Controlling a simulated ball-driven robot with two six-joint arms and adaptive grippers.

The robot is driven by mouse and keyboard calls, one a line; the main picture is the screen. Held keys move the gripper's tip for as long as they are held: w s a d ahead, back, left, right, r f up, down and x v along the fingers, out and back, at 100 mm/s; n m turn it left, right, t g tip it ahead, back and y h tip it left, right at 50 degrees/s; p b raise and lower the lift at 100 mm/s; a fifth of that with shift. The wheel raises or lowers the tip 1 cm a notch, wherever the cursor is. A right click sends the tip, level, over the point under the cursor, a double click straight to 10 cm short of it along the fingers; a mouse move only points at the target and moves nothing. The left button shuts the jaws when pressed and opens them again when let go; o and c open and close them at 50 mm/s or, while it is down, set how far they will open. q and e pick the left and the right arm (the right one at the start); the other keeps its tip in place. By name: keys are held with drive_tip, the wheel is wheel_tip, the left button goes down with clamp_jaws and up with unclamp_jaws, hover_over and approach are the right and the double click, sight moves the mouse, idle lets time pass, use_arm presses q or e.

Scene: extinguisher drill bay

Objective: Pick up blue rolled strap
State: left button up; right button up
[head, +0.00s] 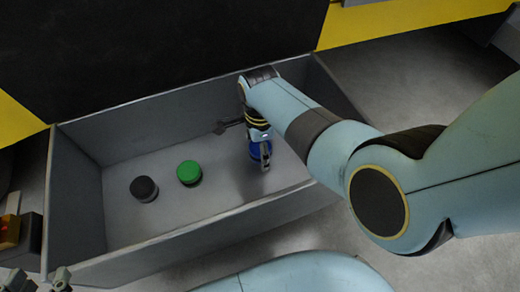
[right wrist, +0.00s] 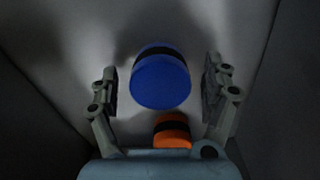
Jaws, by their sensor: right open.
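The blue rolled strap (head: 255,153) is a short blue roll with a dark band, in the right part of the grey bin (head: 75,195). In the head view my right gripper (head: 263,155) is down in the bin and partly hides it. In the right wrist view the blue rolled strap (right wrist: 161,82) lies between the two spread fingers of my right gripper (right wrist: 162,88), with a gap on each side. My left gripper (head: 40,281) shows at the bottom left corner, outside the bin, its two fingertips apart and nothing seen between them.
An orange roll (right wrist: 172,130) lies close by the blue one, near the gripper's palm. A green roll (head: 189,172) and a black roll (head: 144,189) sit further left in the bin. The bin walls surround my right gripper. A dark yellow-edged panel (head: 150,50) stands behind.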

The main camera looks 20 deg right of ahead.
drive_tip(key=c, duration=1.4)
drive_tip(key=shift+r, duration=0.1)
